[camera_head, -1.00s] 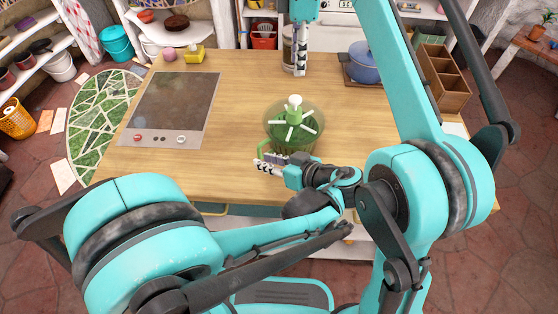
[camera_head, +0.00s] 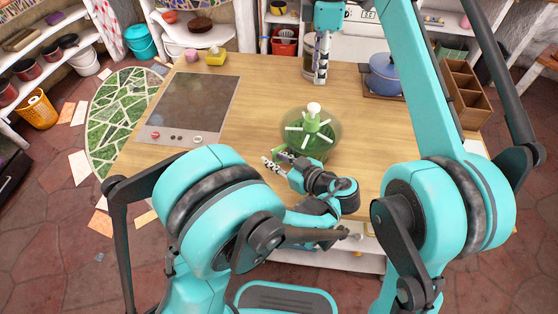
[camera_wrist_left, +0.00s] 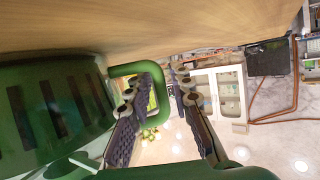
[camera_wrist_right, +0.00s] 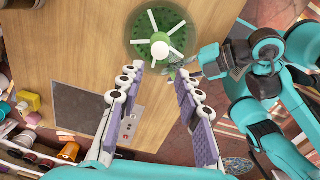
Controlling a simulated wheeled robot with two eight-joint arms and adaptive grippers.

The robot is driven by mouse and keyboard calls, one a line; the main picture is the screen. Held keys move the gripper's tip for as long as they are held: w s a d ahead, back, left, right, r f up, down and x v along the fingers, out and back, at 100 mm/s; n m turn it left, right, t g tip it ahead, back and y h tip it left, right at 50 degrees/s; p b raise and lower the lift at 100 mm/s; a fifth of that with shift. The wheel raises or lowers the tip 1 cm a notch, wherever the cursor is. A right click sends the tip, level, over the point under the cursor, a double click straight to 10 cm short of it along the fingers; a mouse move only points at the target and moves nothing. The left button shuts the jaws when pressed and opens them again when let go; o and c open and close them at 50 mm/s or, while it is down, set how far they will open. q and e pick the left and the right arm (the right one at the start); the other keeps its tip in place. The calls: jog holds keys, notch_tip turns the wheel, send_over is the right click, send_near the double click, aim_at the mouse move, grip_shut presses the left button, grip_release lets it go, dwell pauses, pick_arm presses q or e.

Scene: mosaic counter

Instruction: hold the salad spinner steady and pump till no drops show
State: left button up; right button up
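The salad spinner (camera_head: 296,146) stands upright on the wooden counter, with a clear lid, pale spokes and a white pump knob (camera_head: 313,107) on top. Green shows inside; I cannot tell whether drops do. My left gripper (camera_head: 270,166) is low at its near left side. In the left wrist view the spinner's green loop handle (camera_wrist_left: 160,100) reaches between the fingers (camera_wrist_left: 155,90), which stand apart; I cannot tell whether they touch it. My right gripper (camera_head: 321,82) is raised beyond the spinner, pointing down. Its fingers (camera_wrist_right: 156,80) are apart and empty, with the spinner (camera_wrist_right: 175,18) beyond their tips.
A dark cooktop (camera_head: 195,100) is set into the counter at left, with a yellow item (camera_head: 216,57) behind it. A blue pot (camera_head: 386,76) stands at back right, near a wooden divided box (camera_head: 462,95). The counter (camera_head: 255,100) between cooktop and spinner is clear.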

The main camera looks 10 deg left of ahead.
aim_at(314, 105)
pick_arm(q)
grip_shut()
pick_arm(e)
jog(key=shift+f, duration=0.1)
jog(key=c, duration=0.6)
jog(key=shift+f+m, duration=0.3)
jog(key=shift+m, duration=0.5)
grip_shut()
jog(key=shift+f, duration=3.3)
